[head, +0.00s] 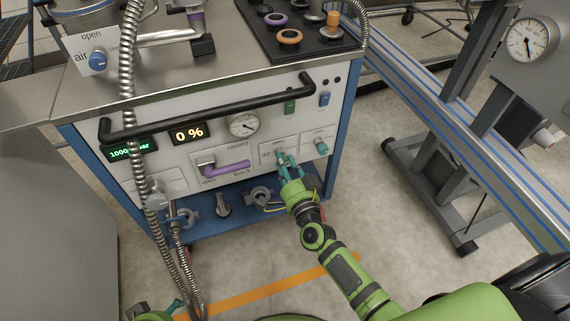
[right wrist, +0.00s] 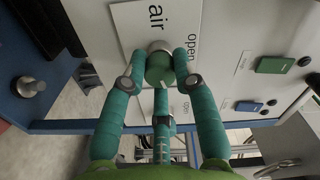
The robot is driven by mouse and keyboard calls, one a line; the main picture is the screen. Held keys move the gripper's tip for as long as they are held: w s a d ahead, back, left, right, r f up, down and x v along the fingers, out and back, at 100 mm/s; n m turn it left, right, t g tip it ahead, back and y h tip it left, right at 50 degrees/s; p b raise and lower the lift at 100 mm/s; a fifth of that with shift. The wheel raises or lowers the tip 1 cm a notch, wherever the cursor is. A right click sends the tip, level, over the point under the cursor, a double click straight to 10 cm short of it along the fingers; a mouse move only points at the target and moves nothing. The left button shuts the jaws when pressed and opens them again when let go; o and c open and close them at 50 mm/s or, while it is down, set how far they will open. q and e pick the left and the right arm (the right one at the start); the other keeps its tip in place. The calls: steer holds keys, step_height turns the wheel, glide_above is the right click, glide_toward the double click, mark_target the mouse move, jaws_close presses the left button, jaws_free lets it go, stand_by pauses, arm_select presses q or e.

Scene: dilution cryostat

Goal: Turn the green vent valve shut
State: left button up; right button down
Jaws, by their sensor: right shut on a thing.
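The green vent valve knob (right wrist: 160,68) sits on a white plate marked "air" and "open" in the right wrist view. A pale mark shows on its lower edge. In the head view the knob is mostly hidden by my right gripper (head: 287,163), at the lower right of the cart's front panel. My right gripper (right wrist: 160,75) is shut on the knob, with teal fingers on both its sides and a third finger below it. Of my left arm only a green part and a teal tip show at the bottom left; its jaws cannot be made out.
Another teal knob (head: 321,147) sits just right of the valve. A purple lever handle (head: 228,167) lies to the left. A black rail (head: 215,112) crosses above, and a metal hose (head: 135,110) hangs at left. A gauge (head: 243,125) and lit displays share the panel.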

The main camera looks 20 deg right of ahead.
arm_select(q)
steer(key=shift+s+a+r, duration=0.1)
steer(key=shift+a+r, duration=0.05)
steer(key=shift+r, duration=0.45)
arm_select(e)
steer(key=shift+r+m, duration=0.1)
steer(key=shift+m, duration=1.4)
arm_select(q)
steer(key=shift+r, duration=0.1)
arm_select(e)
steer(key=c, duration=1)
jaws_free()
arm_select(q)
steer(key=shift+s+f, duration=0.2)
steer(key=shift+w+r, duration=0.1)
steer(key=shift+w, duration=0.05)
arm_select(e)
steer(key=s, duration=1.2)
steer(key=shift+d, duration=0.2)
